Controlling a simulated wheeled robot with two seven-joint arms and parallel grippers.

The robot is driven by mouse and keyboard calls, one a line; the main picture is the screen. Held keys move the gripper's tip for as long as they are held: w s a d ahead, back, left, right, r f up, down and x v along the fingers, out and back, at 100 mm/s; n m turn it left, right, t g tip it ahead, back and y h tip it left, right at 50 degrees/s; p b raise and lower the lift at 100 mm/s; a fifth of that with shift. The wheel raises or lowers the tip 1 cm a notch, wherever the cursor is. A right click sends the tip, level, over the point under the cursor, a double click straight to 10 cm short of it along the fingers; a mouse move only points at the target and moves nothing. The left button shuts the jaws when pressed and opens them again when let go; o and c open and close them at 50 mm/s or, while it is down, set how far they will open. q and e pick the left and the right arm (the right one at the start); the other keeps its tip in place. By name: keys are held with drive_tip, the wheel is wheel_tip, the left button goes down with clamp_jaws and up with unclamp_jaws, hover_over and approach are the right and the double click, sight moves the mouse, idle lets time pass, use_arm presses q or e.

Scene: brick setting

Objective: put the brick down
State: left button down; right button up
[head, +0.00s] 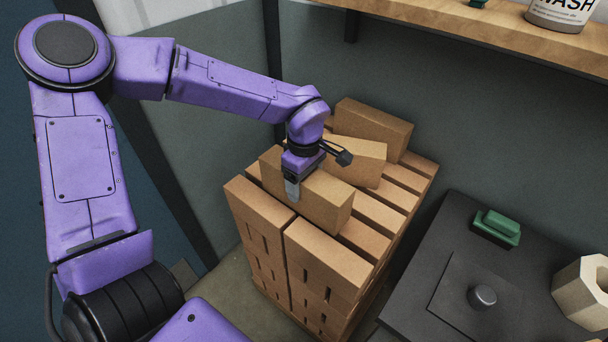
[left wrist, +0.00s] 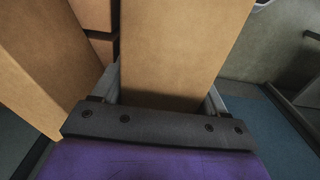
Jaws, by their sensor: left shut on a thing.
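A tan brick (head: 322,207) is between the fingers of my left gripper (head: 293,190), at the front of the top of a brick stack (head: 325,255). The gripper comes from above and is shut on it. In the left wrist view the brick (left wrist: 178,45) fills the middle, with a finger on each side. I cannot tell whether its underside touches the stack. Two more bricks lie loose on top behind it: a middle one (head: 362,160) and a far one (head: 375,124). My right gripper is not in view.
A dark bench (head: 410,310) stands right of the stack, with a green object (head: 497,228), a grey knob (head: 482,297) and a pale hexagonal block (head: 583,292). A wooden shelf (head: 480,30) with a white container (head: 560,12) runs along the back wall. Floor shows at the lower left.

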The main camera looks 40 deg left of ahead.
use_arm(q)
drive_tip(key=shift+w+f, duration=0.1)
drive_tip(key=shift+f, duration=0.5)
drive_tip(key=shift+c, duration=0.2)
unclamp_jaws()
drive_tip(key=shift+f, duration=0.1)
wheel_tip(320, 180, up, 12)
drive_tip(key=shift+r+p, duration=0.15)
drive_tip(key=shift+p, duration=0.2)
